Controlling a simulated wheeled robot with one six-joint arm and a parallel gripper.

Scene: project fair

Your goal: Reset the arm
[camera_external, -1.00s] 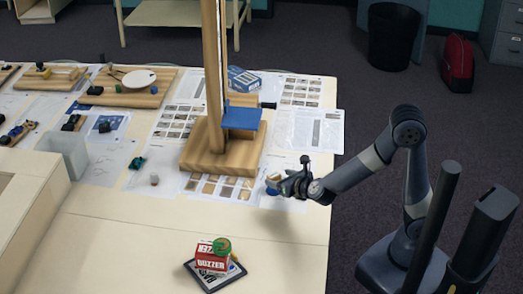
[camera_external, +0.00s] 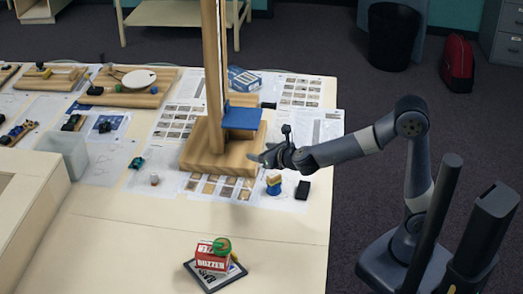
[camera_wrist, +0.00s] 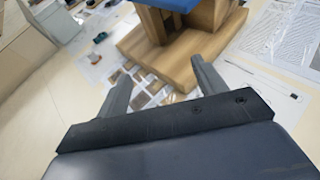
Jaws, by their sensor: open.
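My arm reaches in from the right in the external view, and my gripper (camera_external: 262,157) is above the table beside the wooden stand base. In the wrist view my gripper (camera_wrist: 160,85) has its two fingers well apart, with nothing between them. A small yellow and blue object (camera_external: 274,186) and a black block (camera_external: 302,190) stand on the printed sheets below my gripper.
The wooden stand (camera_external: 222,148) with a tall post and blue platform (camera_external: 242,118) is close to my gripper.

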